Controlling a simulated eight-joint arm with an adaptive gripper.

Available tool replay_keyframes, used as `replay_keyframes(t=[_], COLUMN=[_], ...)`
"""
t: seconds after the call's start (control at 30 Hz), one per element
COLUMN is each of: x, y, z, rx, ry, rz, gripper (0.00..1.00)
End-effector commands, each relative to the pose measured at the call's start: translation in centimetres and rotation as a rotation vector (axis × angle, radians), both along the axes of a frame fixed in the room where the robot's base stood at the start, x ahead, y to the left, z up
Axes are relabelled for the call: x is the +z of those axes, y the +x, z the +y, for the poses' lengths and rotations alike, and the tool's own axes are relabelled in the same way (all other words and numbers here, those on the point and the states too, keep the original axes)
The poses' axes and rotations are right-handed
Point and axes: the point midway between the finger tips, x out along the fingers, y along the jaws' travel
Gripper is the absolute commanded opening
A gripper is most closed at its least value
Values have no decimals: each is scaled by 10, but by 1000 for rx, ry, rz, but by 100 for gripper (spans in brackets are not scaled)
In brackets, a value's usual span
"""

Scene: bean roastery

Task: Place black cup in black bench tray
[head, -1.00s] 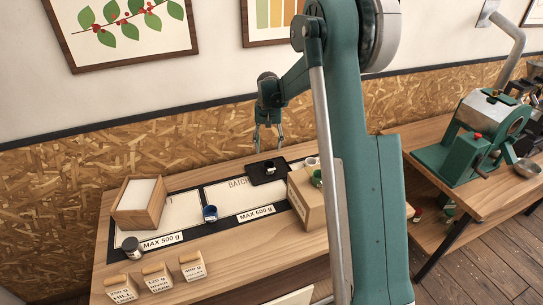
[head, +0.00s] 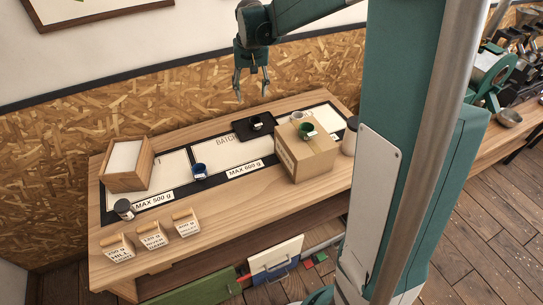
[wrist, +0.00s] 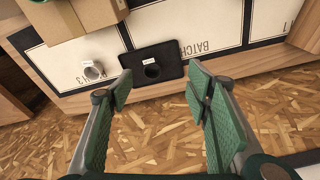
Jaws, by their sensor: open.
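The black cup (head: 257,123) stands in the black bench tray (head: 240,135) at the back of the bench and looks upright. In the wrist view the cup (wrist: 152,71) shows its dark opening and a small white label, inside the rim of the tray (wrist: 176,58). My gripper (head: 251,94) is open and empty, above and behind the tray near the wall panel. In the wrist view the fingers of my gripper (wrist: 161,90) are spread wide, with the tray beyond them. Nothing touches the cup but the tray.
A cardboard box (head: 312,160) right of the tray has a green cup (head: 305,130) on it; a white cup (head: 297,117) shows by its back edge. A blue cup (head: 200,171) stands on the left. A wooden box (head: 127,180) and a dark jar (head: 124,209) are farther left.

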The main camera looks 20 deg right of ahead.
Motion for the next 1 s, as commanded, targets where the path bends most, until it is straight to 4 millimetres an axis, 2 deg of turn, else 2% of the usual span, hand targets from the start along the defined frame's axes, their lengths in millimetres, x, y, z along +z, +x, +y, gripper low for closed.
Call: replay_keyframes(t=[0.2,0.5,1.0], x=[27,56,83], y=[-37,-88,-176], z=[13,29,52], rx=[27,67,129], ry=[-8,-20,-40], rz=[-43,-105,-205], gripper=[49,49,49])
